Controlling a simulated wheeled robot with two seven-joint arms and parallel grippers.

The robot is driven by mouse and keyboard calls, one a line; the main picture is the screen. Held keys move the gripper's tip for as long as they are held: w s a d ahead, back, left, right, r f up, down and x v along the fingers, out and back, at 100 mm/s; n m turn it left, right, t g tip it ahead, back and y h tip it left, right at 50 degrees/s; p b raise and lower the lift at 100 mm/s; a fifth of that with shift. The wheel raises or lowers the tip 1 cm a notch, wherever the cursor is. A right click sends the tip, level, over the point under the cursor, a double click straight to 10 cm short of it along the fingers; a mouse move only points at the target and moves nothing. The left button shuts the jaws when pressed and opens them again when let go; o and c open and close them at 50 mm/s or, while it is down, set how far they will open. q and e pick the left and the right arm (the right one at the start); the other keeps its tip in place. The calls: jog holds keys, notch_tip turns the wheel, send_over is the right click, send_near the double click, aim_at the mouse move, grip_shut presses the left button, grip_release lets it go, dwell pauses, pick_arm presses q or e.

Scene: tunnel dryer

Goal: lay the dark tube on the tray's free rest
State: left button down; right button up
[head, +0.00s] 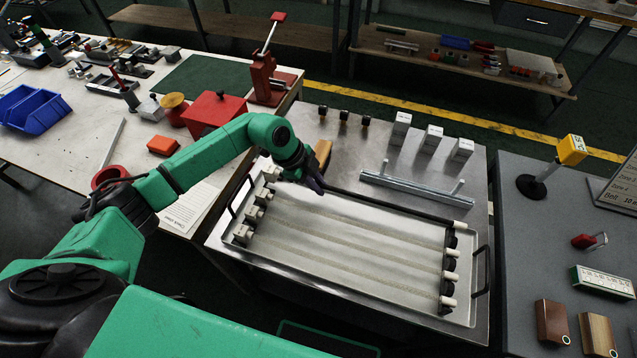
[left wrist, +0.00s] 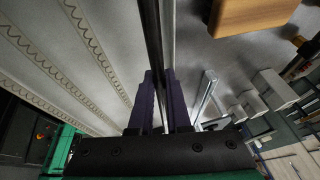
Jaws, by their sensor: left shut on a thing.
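My left gripper (head: 314,183) is shut on the dark tube (head: 390,205) near its left part. In the left wrist view the tube (left wrist: 152,40) runs between the purple fingers (left wrist: 160,98). It lies along the far side of the metal tray (head: 330,272), roughly parallel to several clear coiled tubes (head: 345,242). Its right end is at the farthest right-hand rest, by a white end piece (head: 460,226). Its left end is near the farthest left-hand rest (head: 272,173), partly hidden by my gripper. I cannot tell whether the tube touches the rests. My right gripper is out of view.
Behind the tray are a metal bar with upright pegs (head: 418,189), several white blocks (head: 432,139) and a wooden piece (head: 323,152). A red box (head: 212,112) and red press (head: 265,80) stand on the left table. A tray handle (head: 482,270) sticks out at right.

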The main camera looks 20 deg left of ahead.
aim_at(324, 199)
pick_arm(q)
jog(key=shift+r+p, duration=0.1)
jog(key=shift+p, duration=0.2)
jog(key=shift+f+b, duration=0.85)
jog(key=shift+f, duration=0.9)
jog(key=c, duration=0.8)
grip_release()
jog(key=shift+r, duration=0.1)
jog(key=b+v, duration=0.1)
jog(key=v, duration=1.3)
jog(key=shift+a+r, duration=0.2)
